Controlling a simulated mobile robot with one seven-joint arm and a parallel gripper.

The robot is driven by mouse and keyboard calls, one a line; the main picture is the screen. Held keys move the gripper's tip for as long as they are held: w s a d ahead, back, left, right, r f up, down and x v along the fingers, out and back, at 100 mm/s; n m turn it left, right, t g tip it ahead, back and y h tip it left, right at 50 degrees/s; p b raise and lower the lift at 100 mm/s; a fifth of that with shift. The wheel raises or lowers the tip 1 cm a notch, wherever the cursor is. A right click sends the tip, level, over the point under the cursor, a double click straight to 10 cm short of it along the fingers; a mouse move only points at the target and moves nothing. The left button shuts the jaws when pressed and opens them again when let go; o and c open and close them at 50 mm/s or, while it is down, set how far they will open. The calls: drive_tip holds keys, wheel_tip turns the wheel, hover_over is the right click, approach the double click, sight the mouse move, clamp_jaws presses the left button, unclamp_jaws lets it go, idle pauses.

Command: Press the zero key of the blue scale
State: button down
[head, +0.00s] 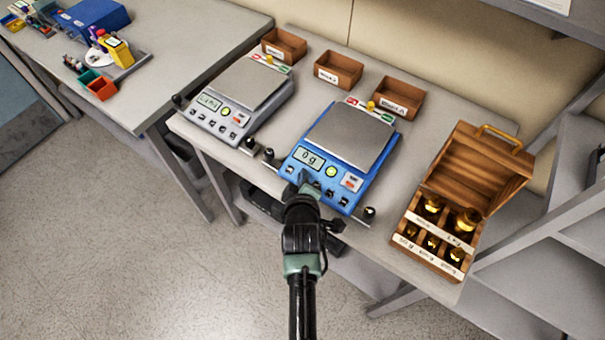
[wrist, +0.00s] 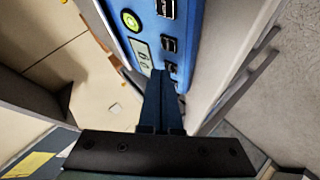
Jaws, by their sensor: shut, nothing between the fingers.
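The blue scale (head: 350,152) stands on the grey table with an empty grey pan, and its display (head: 308,159) reads 0 g. A row of small dark keys (head: 331,195) runs along its front edge; their labels are too small to read, so I cannot tell which is the zero key. My gripper (head: 305,178) is shut and empty at the front panel, covering part of the key row. In the wrist view the shut fingers (wrist: 163,76) reach the panel beside the display (wrist: 143,55) and the dark keys (wrist: 169,44). I cannot tell whether they touch a key.
A grey scale (head: 238,98) stands to the left. Small brown trays (head: 338,70) line the back of the table. An open wooden box (head: 470,190) with brass weights is at the right. Dark knobs (head: 369,213) stick out near the blue scale's front corners.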

drive_tip(key=shift+s+a+r, duration=0.1)
drive_tip(key=shift+s+r, duration=0.05)
drive_tip(key=shift+r, duration=0.3)
drive_tip(key=shift+r+p, duration=0.1)
drive_tip(key=shift+p, duration=0.2)
drive_tip(key=r+p, duration=0.3)
drive_tip(key=s+r+p, duration=0.1)
drive_tip(key=shift+a+r+p, duration=0.3)
drive_tip(key=shift+a+p, duration=0.05)
drive_tip(key=shift+a, duration=0.05)
idle(0.4)
